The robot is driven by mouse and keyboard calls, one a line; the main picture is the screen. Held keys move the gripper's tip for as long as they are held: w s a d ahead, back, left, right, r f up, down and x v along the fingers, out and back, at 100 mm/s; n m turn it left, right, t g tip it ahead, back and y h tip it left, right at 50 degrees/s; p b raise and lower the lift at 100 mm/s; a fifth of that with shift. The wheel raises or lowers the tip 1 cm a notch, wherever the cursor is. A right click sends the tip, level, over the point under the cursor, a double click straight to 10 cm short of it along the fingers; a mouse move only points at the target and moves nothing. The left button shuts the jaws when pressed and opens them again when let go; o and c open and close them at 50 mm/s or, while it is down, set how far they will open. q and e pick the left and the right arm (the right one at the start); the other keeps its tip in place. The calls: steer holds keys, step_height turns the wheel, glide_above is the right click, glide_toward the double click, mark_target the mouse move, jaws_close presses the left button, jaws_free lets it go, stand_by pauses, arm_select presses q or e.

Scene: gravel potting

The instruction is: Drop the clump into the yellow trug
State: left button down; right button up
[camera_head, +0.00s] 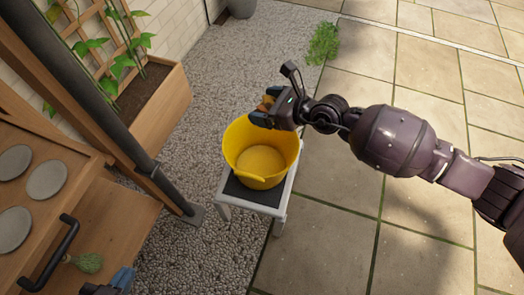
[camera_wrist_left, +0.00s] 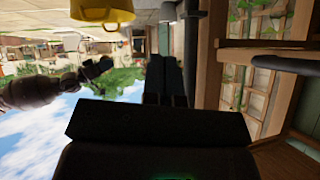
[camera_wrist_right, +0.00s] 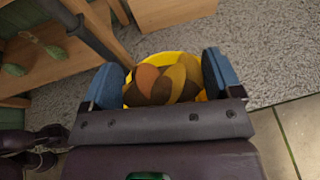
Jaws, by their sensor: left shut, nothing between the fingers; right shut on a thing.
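The yellow trug (camera_head: 237,142) stands upright on a small stool, empty as far as I see; it also shows in the left wrist view (camera_wrist_left: 100,12). My right gripper (camera_head: 264,112) is over the trug's far rim, shut on the clump (camera_head: 268,101). In the right wrist view the clump (camera_wrist_right: 160,86) is a brown and orange leafy mass between the blue fingers, with yellow of the trug behind it. My left gripper (camera_head: 112,284) is low at the bottom edge, partly cut off; in the left wrist view its fingers (camera_wrist_left: 166,78) are together and empty.
The stool (camera_head: 257,197) has a dark top and pale legs on gravel (camera_head: 212,250). A wooden bench (camera_head: 70,195) with round grey discs and a dark handle is at left, with a green tuft (camera_head: 88,262). A wooden planter (camera_head: 160,115) stands behind. Paving (camera_head: 330,220) is clear at right.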

step_height(320, 180, down, 4)
steer(key=shift+s+r+b, duration=0.1)
steer(key=shift+b, duration=0.75)
arm_select(q)
steer(key=shift+a+f+n+t+b, duration=0.2)
steer(key=shift+a+n+t+b, duration=0.1)
steer(key=shift+t+b, duration=0.25)
arm_select(e)
steer(key=shift+f, duration=0.7)
steer(key=o, duration=0.7)
steer(key=shift+o, duration=0.2)
steer(key=shift+d, duration=0.1)
arm_select(q)
steer(key=shift+s+d+g+p, duration=0.1)
steer(key=shift+d+g+p, duration=0.2)
steer(key=shift+p, duration=0.75)
arm_select(e)
steer(key=v, duration=1)
steer(key=shift+d+r, duration=0.25)
